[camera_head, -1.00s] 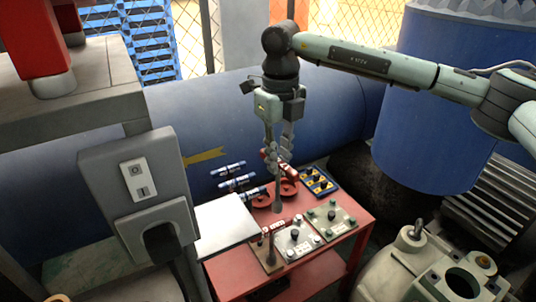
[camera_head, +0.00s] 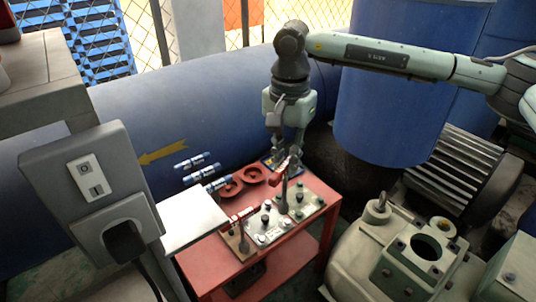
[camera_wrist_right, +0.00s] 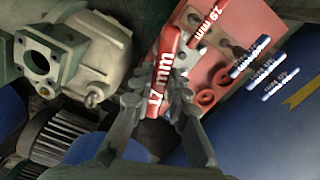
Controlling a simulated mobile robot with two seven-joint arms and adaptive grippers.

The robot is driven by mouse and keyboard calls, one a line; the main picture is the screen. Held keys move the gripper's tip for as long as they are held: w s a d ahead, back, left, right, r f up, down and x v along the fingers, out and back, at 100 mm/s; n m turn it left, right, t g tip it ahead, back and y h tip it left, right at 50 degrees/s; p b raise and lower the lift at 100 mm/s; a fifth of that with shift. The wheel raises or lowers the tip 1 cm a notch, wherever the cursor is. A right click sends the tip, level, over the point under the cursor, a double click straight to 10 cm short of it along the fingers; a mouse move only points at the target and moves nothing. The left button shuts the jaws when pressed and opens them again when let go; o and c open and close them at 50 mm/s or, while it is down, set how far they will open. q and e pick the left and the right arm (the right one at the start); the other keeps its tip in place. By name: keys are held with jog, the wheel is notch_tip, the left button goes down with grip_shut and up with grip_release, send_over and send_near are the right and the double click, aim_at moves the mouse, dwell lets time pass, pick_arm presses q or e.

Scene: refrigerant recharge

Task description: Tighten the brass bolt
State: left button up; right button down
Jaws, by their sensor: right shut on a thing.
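My right gripper (camera_head: 288,158) is shut on a red-handled wrench (camera_head: 280,174), held above the red table. In the right wrist view, the wrench (camera_wrist_right: 163,75) reads "17 mm" and sits between the fingers (camera_wrist_right: 158,100). Another red-handled tool marked "19 mm" (camera_wrist_right: 208,18) lies beyond it; this looks like the red handle (camera_head: 242,214) on the table. A pale machine (camera_head: 395,262) with a round port stands at lower right, with a tan round fitting (camera_head: 442,227) on top. I cannot tell for certain which part is the brass bolt. My left gripper is out of view.
A blue drum (camera_head: 385,110) and a finned motor (camera_head: 455,175) stand behind the machine. A grey socket box (camera_head: 90,160) is at left.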

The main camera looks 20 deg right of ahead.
jog(key=s+d+f+m+b, duration=0.15)
jog(key=d+f+m, duration=0.25)
jog(key=d+m, duration=1)
jog(key=s+d+f+m+b, duration=0.1)
jog(key=s+d+f+m, duration=0.25)
jog(key=d+m, duration=0.95)
pick_arm(q)
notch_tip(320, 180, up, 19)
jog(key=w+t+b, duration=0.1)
jog(key=b, duration=0.3)
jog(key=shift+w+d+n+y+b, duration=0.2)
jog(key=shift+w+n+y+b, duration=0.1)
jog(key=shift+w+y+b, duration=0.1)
pick_arm(e)
jog(key=s+d+m, duration=0.4)
jog(key=d+m, duration=0.5)
jog(key=m, duration=0.5)
jog(key=s+d+f+m, duration=0.1)
jog(key=s+d+m, duration=0.3)
jog(key=d+m, duration=0.5)
jog(key=shift+s+d+f+m, duration=0.25)
jog(key=shift+s+d+m, duration=0.1)
jog(key=shift+m, duration=2.25)
